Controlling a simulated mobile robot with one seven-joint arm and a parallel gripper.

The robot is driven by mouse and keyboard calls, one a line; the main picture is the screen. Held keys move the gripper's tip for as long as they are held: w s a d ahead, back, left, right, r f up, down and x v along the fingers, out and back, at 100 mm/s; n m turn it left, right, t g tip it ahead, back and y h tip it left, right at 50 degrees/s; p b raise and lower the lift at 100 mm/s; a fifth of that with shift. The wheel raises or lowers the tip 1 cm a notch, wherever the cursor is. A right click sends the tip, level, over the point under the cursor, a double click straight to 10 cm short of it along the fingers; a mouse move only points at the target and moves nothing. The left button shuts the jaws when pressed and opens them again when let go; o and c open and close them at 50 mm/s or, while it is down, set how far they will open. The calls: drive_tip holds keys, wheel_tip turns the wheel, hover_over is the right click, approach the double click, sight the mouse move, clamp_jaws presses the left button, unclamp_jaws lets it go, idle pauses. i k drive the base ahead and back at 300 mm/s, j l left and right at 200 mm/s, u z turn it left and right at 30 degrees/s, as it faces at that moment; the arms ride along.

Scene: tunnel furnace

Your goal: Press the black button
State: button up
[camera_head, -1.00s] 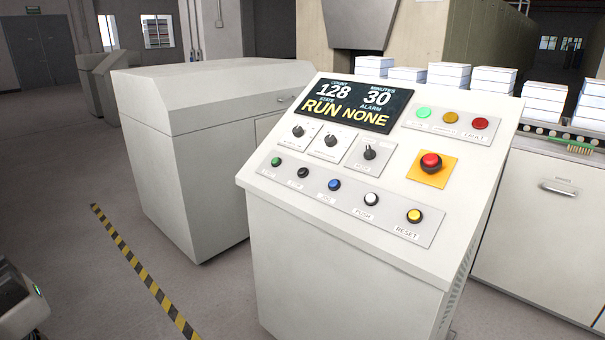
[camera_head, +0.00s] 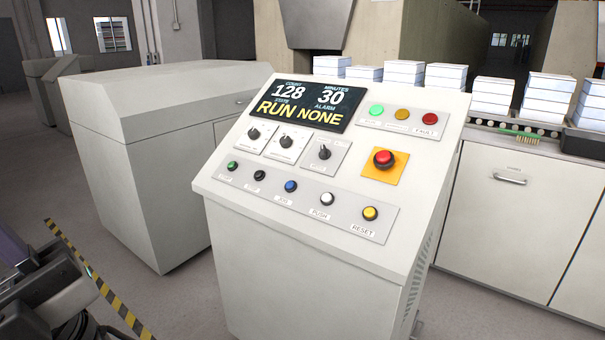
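The black button (camera_head: 260,175) is on the lower strip of the sloped control panel (camera_head: 410,235). It sits second from the left, between a green button (camera_head: 233,166) and a blue button (camera_head: 291,186). A white button (camera_head: 326,199) and a yellow button (camera_head: 370,213) follow to the right. The label under the black button is too small to read. Part of my arm shows at the lower left edge, apart from the panel. My gripper's fingers cannot be made out.
Above the buttons are several black knobs (camera_head: 286,142), a display (camera_head: 307,104) reading RUN NONE and a red mushroom button (camera_head: 384,159). A grey cabinet (camera_head: 160,150) stands left, a conveyor with white stacks (camera_head: 491,97) behind right. Floor with a striped line (camera_head: 105,290) lies left.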

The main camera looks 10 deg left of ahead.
sight(258, 174)
drive_tip(key=i+j+z, duration=0.1)
drive_tip(key=j+z, duration=0.2)
drive_tip(key=j, duration=0.15)
drive_tip(key=i+j+z, duration=0.1)
drive_tip(key=j+z, duration=0.2)
drive_tip(key=j, duration=0.15)
drive_tip(key=j+z, duration=0.2)
drive_tip(key=j, duration=2.35)
drive_tip(key=i+z, duration=0.05)
drive_tip(key=i, duration=0.05)
